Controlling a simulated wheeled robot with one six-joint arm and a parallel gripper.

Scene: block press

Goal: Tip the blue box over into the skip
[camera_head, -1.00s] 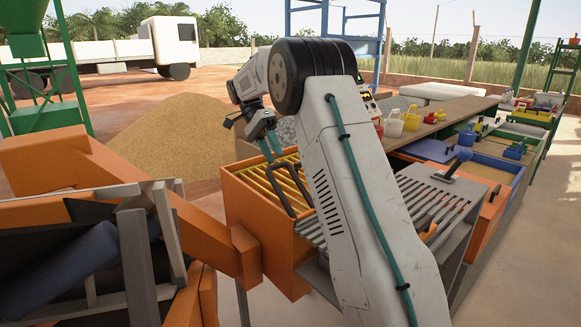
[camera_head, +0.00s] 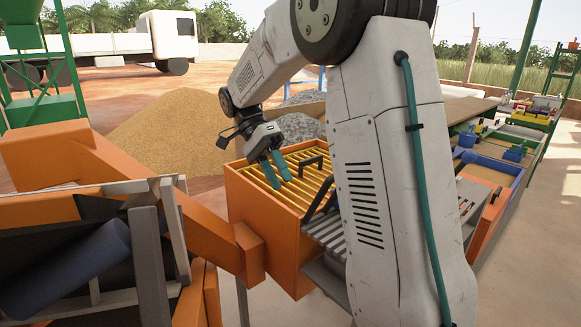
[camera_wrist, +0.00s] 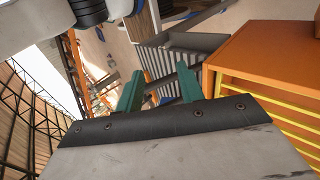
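My gripper (camera_head: 275,171) hangs fingers-down over the yellow-barred top of the orange bin (camera_head: 265,226). Its two teal fingers are apart with nothing between them; the wrist view also shows the gripper (camera_wrist: 160,88) open and empty. A blue-rimmed box (camera_head: 513,178) with tan material in it stands at the right, well away from my gripper; I cannot tell whether it is the task's blue box. I cannot pick out a skip for certain. My arm hides part of the middle of the scene.
A black handle (camera_head: 313,161) shows at the bin's yellow bars. Grey slats (camera_head: 327,232) adjoin the bin, partly behind my arm. An orange frame (camera_head: 90,165) and a dark blue roller (camera_head: 70,270) are close at left. A sand heap (camera_head: 165,135) lies behind.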

